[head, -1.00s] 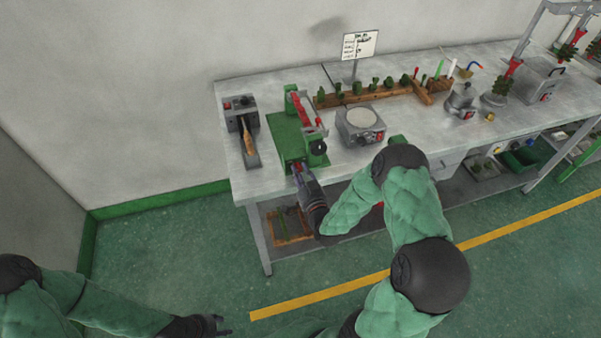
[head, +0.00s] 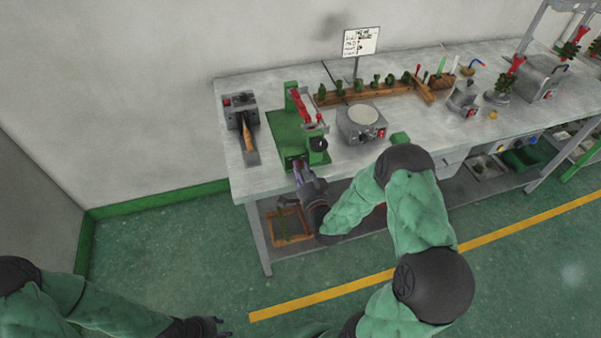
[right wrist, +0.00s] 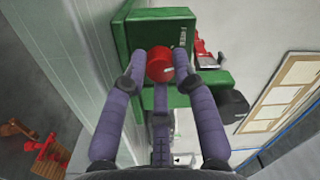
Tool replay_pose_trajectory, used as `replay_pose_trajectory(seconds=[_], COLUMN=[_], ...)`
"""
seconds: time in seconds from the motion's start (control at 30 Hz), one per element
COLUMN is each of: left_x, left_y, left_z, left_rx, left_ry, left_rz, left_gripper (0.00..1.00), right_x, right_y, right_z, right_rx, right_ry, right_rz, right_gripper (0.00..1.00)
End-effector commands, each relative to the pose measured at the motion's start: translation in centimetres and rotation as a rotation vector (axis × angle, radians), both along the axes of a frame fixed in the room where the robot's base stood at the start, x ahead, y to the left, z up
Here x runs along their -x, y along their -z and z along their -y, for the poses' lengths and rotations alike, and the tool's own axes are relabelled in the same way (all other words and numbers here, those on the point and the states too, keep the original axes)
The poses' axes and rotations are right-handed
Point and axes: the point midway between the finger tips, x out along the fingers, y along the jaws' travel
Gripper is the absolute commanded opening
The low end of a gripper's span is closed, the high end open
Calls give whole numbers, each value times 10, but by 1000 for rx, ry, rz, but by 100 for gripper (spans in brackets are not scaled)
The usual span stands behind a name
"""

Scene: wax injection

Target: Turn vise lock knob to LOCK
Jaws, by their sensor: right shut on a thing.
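The green vise (head: 284,131) stands at the left front of the bench, with a red bar along its top. In the right wrist view its green body (right wrist: 146,28) carries the round red lock knob (right wrist: 159,65) and small pale markings, too small to read. My right gripper (head: 298,168) is at the vise's front face. In the right wrist view its purple fingers (right wrist: 160,80) are closed around the knob. The knob is hidden in the head view. My left gripper (head: 219,326) is low at the bottom of the head view, away from the bench; its fingers are unclear.
A grey device with a wooden-handled tool (head: 240,125) stands left of the vise. A grey hot plate (head: 362,122) stands close on its right. A wooden rack (head: 365,93) with green pieces lies behind. A wooden frame (head: 289,224) is on the shelf below.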

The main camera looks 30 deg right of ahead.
Motion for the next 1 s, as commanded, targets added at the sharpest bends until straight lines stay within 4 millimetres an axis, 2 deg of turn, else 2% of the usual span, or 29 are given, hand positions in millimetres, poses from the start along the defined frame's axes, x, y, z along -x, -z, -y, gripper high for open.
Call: replay_pose_trajectory(seconds=[1.0], left_x=[0], left_y=[46], left_z=[0], left_rx=[0], left_ry=[0], left_rz=[0], left_gripper=[40], right_x=[-1], right_y=[1], right_z=[2], right_rx=[-900], right_ry=[6], right_rz=[224], right_gripper=[0])
